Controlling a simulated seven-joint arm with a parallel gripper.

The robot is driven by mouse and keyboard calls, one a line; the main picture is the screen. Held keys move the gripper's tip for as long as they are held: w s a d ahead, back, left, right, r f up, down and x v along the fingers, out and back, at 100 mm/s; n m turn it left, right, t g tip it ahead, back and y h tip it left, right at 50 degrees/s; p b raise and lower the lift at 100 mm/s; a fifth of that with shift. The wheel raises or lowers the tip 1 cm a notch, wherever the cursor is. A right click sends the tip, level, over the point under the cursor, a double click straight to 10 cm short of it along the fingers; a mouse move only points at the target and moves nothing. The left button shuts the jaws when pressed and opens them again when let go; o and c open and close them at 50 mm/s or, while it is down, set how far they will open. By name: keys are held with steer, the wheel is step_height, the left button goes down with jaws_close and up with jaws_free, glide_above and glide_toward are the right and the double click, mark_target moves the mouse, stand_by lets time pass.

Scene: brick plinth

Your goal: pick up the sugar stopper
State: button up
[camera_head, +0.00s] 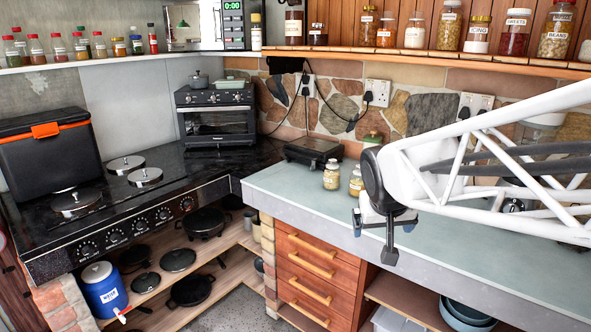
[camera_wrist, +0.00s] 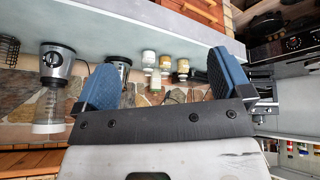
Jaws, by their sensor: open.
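I cannot make out which item is the sugar stopper; no sugar label is readable. Two small lidded glass jars with pale contents, a left jar (camera_head: 332,178) and a right jar (camera_head: 356,183), stand upright on the pale green counter (camera_head: 440,205). My gripper (camera_head: 376,236) is just right of them in the head view, near the counter's front edge, apart from them. In the wrist view, which looks upside down, my gripper (camera_wrist: 164,66) has its blue finger pads wide apart. Several small jars, including a pale jar (camera_wrist: 149,59) and an amber jar (camera_wrist: 183,67), show beyond the gap between them.
A black appliance (camera_head: 313,148) with a cable stands behind the jars by the stone wall. A toaster oven (camera_head: 216,115) and black stove (camera_head: 130,190) lie left. A blender-like appliance (camera_wrist: 52,85) stands on the counter in the wrist view. The head view's counter front is mostly clear.

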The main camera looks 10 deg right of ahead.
steer(key=w+d+t, duration=0.2)
steer(key=w+d, duration=0.1)
steer(key=w, duration=0.8)
steer(key=w+d+t, duration=0.1)
steer(key=w+d, duration=0.2)
steer(key=w, duration=0.7)
steer(key=w+d+t, duration=0.2)
steer(key=w+d, duration=0.1)
steer(key=w, duration=0.8)
steer(key=n+t, duration=0.1)
steer(key=t, duration=0.1)
glide_toward(360, 166)
steer(key=d+y, duration=0.1)
steer(key=w+d+f+n+t+y, duration=0.1)
steer(key=y, duration=0.1)
steer(key=shift+w+f, duration=0.15)
steer(key=shift+f, duration=0.15)
steer(key=shift+x, duration=1.35)
steer(key=shift+f, duration=0.1)
